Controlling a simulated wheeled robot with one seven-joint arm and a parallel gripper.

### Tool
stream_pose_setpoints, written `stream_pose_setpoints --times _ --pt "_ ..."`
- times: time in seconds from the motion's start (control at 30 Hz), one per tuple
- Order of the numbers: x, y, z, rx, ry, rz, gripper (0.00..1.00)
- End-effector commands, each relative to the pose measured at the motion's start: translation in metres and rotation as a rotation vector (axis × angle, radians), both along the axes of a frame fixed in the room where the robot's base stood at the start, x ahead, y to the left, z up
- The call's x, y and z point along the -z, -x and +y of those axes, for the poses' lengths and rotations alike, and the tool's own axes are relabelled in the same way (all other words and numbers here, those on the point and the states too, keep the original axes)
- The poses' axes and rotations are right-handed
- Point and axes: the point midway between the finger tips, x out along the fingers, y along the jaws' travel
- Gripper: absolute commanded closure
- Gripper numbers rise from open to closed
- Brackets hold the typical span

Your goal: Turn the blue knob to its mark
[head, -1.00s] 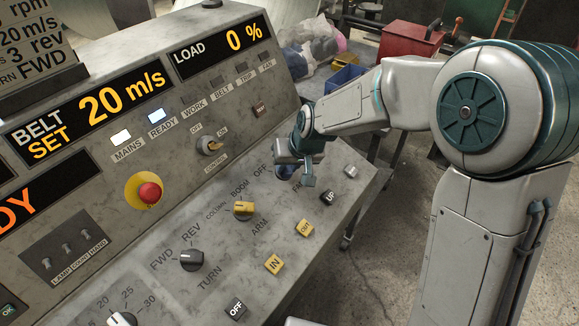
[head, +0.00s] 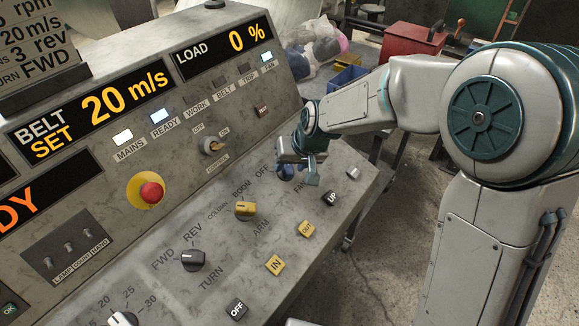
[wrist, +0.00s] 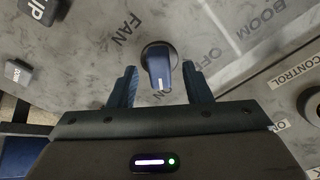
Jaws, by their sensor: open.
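The blue knob (wrist: 159,67) sits on the grey panel, upright in the wrist view, between the words FAN and OFF. Its white pointer line faces down in that view, toward my gripper's palm and away from the word FAN. My gripper (wrist: 162,84) is open, with one finger on each side of the knob and a visible gap at both sides. In the head view my gripper (head: 300,173) hangs low over the panel's right part. It hides most of the blue knob (head: 285,173) there.
A yellow boom knob (head: 245,209) and a black turn knob (head: 192,260) stand to the left. The UP key (head: 330,198) and a pale key (head: 353,172) lie close on the right. The FAN lamp (head: 267,57) is lit.

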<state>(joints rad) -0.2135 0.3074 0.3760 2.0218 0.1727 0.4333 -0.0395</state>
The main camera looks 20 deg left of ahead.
Motion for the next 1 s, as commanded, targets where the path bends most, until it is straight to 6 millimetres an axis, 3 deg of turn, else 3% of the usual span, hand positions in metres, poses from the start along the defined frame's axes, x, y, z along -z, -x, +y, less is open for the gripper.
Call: stream_pose_setpoints --times 0.4,0.6,1.0 --pt "-0.074 0.02 -0.028 -0.001 0.001 -0.005 0.55" --pt "-0.101 0.028 -0.039 -0.001 0.001 -0.001 0.55" --pt "-0.113 0.032 -0.044 -0.003 0.001 0.002 0.55"
